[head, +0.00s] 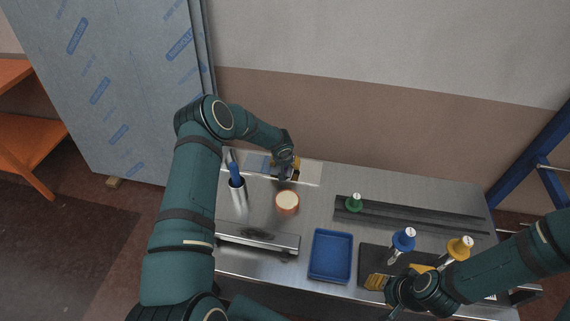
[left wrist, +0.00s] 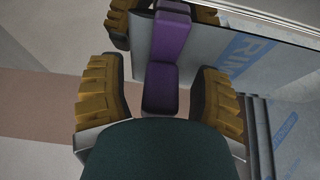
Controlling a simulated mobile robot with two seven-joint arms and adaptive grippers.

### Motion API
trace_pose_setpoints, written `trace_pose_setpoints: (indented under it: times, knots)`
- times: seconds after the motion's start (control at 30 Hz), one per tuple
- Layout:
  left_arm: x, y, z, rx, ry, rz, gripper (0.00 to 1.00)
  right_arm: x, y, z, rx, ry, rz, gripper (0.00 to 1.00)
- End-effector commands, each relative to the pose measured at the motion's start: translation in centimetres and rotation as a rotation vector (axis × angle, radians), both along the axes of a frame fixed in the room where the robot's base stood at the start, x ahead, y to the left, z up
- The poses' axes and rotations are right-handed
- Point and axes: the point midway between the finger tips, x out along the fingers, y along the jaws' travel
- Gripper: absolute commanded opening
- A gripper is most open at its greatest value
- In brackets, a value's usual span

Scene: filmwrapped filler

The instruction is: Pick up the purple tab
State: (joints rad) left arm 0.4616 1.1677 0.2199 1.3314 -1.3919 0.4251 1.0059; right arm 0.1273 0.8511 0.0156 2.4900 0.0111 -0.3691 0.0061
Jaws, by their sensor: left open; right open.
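The purple tab (left wrist: 160,88) stands between the two yellow-padded fingers of my left gripper (left wrist: 160,100) in the left wrist view. The fingers are open, with a gap visible on each side of the tab. A second purple block shape (left wrist: 171,38) and more yellow pads show just beyond it; I cannot tell whether these are a reflection. In the head view my left gripper (head: 286,170) is at the back edge of the metal table, and the tab cannot be made out there. My right gripper (head: 398,276) is open at the front right, over the dark board.
A film-wrapped panel (head: 110,70) stands behind left.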

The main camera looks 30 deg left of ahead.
Motion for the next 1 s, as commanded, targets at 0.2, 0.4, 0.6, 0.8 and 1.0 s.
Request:
trace_pose_setpoints:
  times: [0.2, 0.4, 0.6, 0.8, 1.0]
  knots:
    - [0.0, 0.0, 0.0, 0.000, 0.000, 0.000, 0.24, 0.0, 0.0, 0.0, 0.000, 0.000, 0.000, 0.47]
    - [0.0, 0.0, 0.0, 0.000, 0.000, 0.000, 0.00, 0.0, 0.0, 0.0, 0.000, 0.000, 0.000, 0.47]
    - [0.0, 0.0, 0.0, 0.000, 0.001, 0.000, 0.00, 0.0, 0.0, 0.0, 0.000, 0.000, 0.000, 0.47]
    - [0.0, 0.1, 1.2, 0.002, -0.002, -0.001, 0.00, 0.0, 0.0, 0.1, 0.000, 0.000, 0.000, 0.47]
    - [0.1, 0.1, 5.0, 0.002, -0.004, 0.000, 0.00, 0.1, 0.0, 0.3, 0.000, -0.002, -0.002, 0.47]
